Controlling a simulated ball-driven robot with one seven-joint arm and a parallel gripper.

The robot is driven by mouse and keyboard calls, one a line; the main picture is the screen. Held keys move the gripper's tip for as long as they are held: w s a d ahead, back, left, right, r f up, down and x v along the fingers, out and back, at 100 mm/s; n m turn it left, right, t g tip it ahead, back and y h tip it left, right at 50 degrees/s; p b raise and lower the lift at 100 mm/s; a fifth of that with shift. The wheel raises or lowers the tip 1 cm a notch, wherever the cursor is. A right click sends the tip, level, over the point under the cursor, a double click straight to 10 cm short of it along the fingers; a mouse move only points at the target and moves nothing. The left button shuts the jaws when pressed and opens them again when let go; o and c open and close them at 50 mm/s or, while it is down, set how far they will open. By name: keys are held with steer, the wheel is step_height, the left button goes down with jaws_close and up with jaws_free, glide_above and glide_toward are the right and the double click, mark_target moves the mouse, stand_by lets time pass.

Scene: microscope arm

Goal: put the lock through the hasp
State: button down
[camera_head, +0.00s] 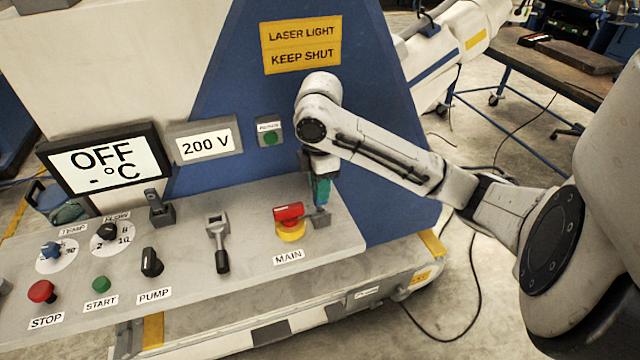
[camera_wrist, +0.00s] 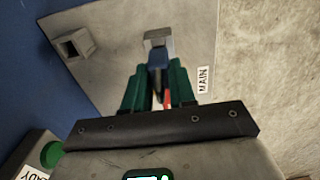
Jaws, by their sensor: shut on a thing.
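My gripper (camera_wrist: 157,90) is shut, with its green fingers pressed on a narrow blue and dark piece (camera_wrist: 157,75) that looks like the lock. In the head view my gripper (camera_head: 320,190) points down just right of the red switch handle (camera_head: 288,212), which sits on a yellow base at MAIN. A grey angular piece (camera_wrist: 158,38) lies just beyond the blue piece, and it shows below the fingertips in the head view (camera_head: 320,219). I cannot tell whether it is the hasp or the lock's shackle. Whether the lock is through the hasp cannot be seen.
A hollow grey square post (camera_wrist: 72,45) stands on the panel near the blue wall. A grey lever (camera_head: 218,242) stands left of MAIN, with knobs and buttons further left. A green READY light (camera_head: 270,139) is on the wall. The panel's right edge is close to my gripper.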

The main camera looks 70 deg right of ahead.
steer(key=shift+f+b, duration=0.8)
steer(key=shift+f, duration=0.3)
steer(key=c, duration=0.8)
jaws_free()
steer(key=shift+c, duration=0.2)
steer(key=shift+r, duration=0.1)
step_height(320, 180, up, 11)
steer(key=shift+f+p, duration=0.15)
steer(key=shift+p, duration=0.5)
